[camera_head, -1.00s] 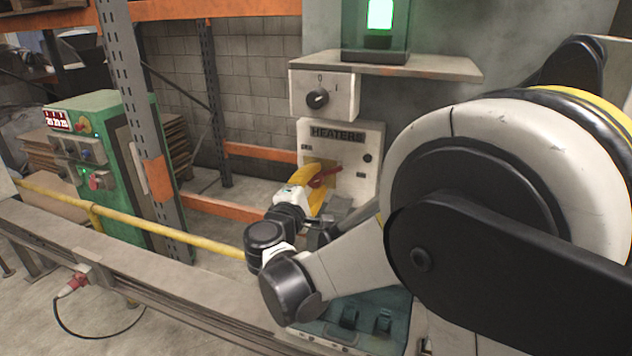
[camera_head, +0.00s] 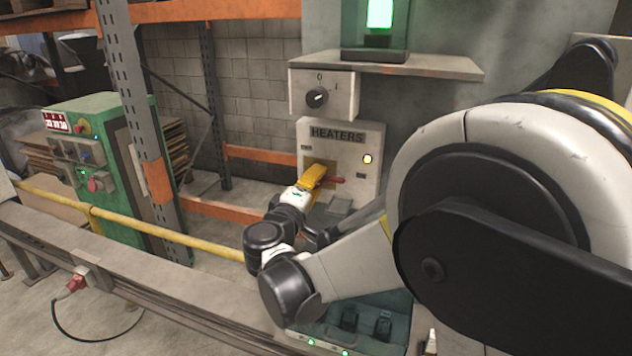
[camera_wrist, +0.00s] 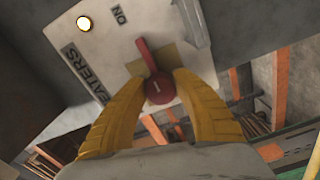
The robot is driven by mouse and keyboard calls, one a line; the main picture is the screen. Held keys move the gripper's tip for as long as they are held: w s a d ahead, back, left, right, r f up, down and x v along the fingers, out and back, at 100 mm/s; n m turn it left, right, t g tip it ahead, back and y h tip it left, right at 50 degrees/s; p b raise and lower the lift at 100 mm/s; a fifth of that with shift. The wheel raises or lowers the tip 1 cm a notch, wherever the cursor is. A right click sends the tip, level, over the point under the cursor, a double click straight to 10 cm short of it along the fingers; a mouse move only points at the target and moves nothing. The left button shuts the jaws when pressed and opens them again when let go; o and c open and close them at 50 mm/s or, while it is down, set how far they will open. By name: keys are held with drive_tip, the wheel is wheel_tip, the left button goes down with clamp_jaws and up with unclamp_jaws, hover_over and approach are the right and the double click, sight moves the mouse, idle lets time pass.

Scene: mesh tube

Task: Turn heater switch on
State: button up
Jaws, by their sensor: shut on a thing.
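The heater switch (camera_head: 338,180) is a red rotary handle on a yellow plate on the white HEATERS panel (camera_head: 345,143). In the head view the handle lies about level, pointing right. In the wrist view the red handle (camera_wrist: 147,56) points up, toward the side where the ON label (camera_wrist: 118,14) is printed. My gripper (camera_head: 318,172), with yellow fingers, is shut on the switch. In the wrist view its fingertips (camera_wrist: 160,78) flank the red hub. A round lamp (camera_head: 367,159) on the panel is lit; it also glows in the wrist view (camera_wrist: 84,23).
A smaller box with a black knob (camera_head: 317,97) hangs above, under a shelf (camera_head: 420,66) bearing a green-lit unit. Below is a teal box (camera_head: 365,318) with small green lights lit. A yellow rail (camera_head: 165,232) and a green cabinet (camera_head: 90,140) stand to the left.

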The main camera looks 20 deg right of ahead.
drive_tip(key=o, duration=1.2)
drive_tip(key=v, duration=1.2)
